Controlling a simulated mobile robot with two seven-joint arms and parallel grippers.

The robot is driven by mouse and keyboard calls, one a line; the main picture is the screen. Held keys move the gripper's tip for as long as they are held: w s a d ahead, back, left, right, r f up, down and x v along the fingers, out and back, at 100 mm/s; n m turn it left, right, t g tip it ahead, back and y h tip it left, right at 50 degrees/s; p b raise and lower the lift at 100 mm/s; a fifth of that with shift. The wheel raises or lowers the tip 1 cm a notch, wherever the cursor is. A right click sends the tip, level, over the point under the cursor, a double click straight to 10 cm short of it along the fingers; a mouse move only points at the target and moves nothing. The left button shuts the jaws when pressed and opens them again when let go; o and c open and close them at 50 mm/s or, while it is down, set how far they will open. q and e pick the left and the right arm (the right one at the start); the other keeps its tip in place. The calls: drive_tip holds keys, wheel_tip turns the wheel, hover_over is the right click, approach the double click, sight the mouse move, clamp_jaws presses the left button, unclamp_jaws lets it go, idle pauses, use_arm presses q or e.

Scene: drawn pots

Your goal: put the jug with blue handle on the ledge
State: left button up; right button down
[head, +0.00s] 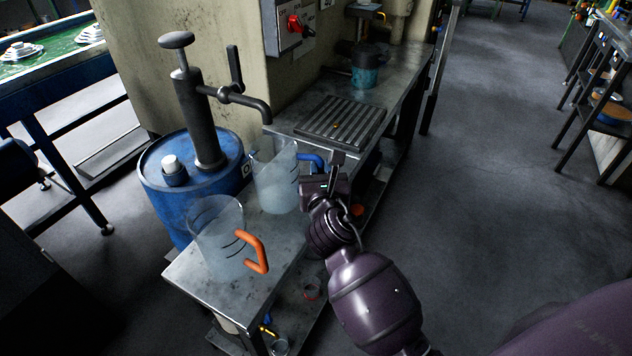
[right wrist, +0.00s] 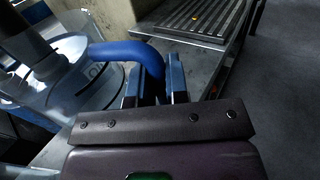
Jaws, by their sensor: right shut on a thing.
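The clear jug with the blue handle (head: 277,180) stands upright at the metal bench, beside the blue drum; I cannot tell whether its base touches the bench top. My right gripper (head: 322,168) is shut on its blue handle, which also shows between the fingers in the right wrist view (right wrist: 125,52). A second clear jug with an orange handle (head: 217,238) stands nearer on the bench's front end. The ledge is not certain; a raised ribbed metal grate (head: 341,122) lies on the bench behind the blue-handled jug. My left gripper is not in view.
A blue drum (head: 187,190) with a dark hand pump (head: 205,120) stands left of the bench, its spout reaching over toward the blue-handled jug. A teal pot (head: 365,72) stands farther back. A switch box (head: 289,27) hangs on the wall.

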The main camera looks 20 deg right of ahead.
drive_tip(key=shift+w+a, duration=0.2)
drive_tip(key=shift+w, duration=0.05)
drive_tip(key=shift+f, duration=0.1)
wheel_tip(320, 180, down, 3)
drive_tip(key=shift+f+b, duration=0.2)
drive_tip(key=shift+b, duration=0.75)
drive_tip(key=shift+f, duration=0.1)
drive_tip(key=shift+r, duration=0.2)
drive_tip(key=shift+f, duration=0.15)
drive_tip(key=c, duration=1.2)
unclamp_jaws()
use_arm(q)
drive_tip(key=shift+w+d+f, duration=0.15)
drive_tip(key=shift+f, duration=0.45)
use_arm(e)
drive_tip(key=shift+o, duration=0.4)
